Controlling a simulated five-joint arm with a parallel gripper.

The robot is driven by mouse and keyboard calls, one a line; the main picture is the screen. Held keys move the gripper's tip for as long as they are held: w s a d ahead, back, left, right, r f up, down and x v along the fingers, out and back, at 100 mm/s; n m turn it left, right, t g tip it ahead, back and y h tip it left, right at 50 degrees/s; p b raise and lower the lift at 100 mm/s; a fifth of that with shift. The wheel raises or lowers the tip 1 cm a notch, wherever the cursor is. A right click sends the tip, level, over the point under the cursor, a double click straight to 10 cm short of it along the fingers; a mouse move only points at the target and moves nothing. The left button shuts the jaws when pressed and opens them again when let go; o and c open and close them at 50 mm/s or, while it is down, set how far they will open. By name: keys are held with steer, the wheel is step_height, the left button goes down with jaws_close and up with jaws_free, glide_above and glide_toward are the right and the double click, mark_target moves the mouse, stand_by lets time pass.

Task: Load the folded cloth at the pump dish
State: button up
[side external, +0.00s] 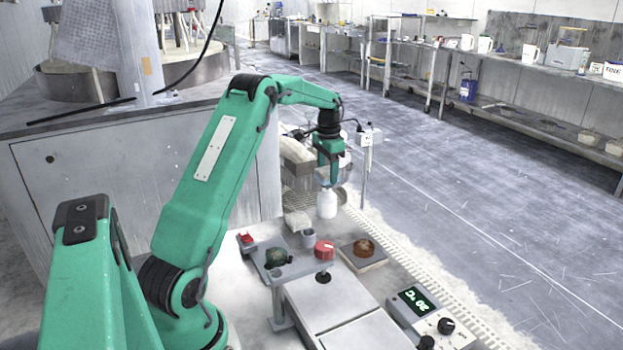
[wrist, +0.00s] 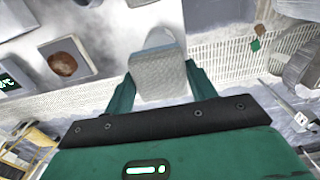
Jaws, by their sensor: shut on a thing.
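My gripper (side external: 327,180) points down over the work surface, with its green fingers also showing in the wrist view (wrist: 160,85). It is shut on the folded cloth (wrist: 160,75), a pale, textured pad between the two fingers. The pump dish appears to be the white bottle-shaped container (side external: 327,205) directly below the fingers. In the wrist view, a pale rounded shape (wrist: 158,38) shows just past the cloth, partly covered by it. I cannot tell whether the cloth touches the container; in the side view the cloth is hardly distinguishable.
A grey cup (side external: 309,239), a red-topped container (side external: 324,250) and a tray (side external: 378,263) with a round brown piece (side external: 364,247) stand nearby. A pale block (side external: 297,221) lies left of the container. A control box (side external: 425,312) with a green display is at front right.

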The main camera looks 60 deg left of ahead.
mark_target(328, 171)
steer(key=shift+r, duration=2.3)
steer(key=shift+w+d+r, duration=0.1)
steer(key=shift+d, duration=0.45)
steer(key=s+d+r, duration=0.1)
steer(key=s+d, duration=0.2)
steer(key=d, duration=1.3)
steer(key=s+d, duration=0.3)
steer(key=d, duration=1.3)
steer(key=shift+s+d+r, duration=0.25)
steer(key=shift+s+r, duration=0.1)
